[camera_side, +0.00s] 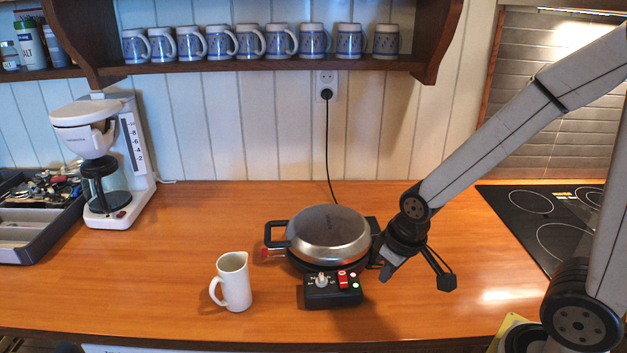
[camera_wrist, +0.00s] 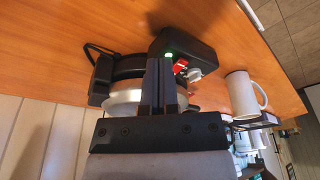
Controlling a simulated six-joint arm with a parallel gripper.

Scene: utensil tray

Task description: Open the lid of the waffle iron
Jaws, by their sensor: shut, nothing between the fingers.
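The waffle iron stands on the wooden counter with its round silver lid (camera_side: 328,232) down. My gripper (camera_side: 384,277) is just right of the iron, pointing down near the right end of the control box. In the wrist view my gripper's fingers (camera_wrist: 161,62) are together and empty, in front of the iron's silver rim (camera_wrist: 122,108) and beside the control box (camera_wrist: 186,42). I cannot tell whether they touch the iron.
A white pitcher (camera_side: 233,281) stands left of the control box. A coffee maker (camera_side: 135,165) and a cutlery tray (camera_side: 42,240) are at the far left. A black stovetop (camera_side: 545,215) lies at the right. Mugs (camera_side: 263,41) line the shelf above. A power cord (camera_side: 328,150) runs down the wall.

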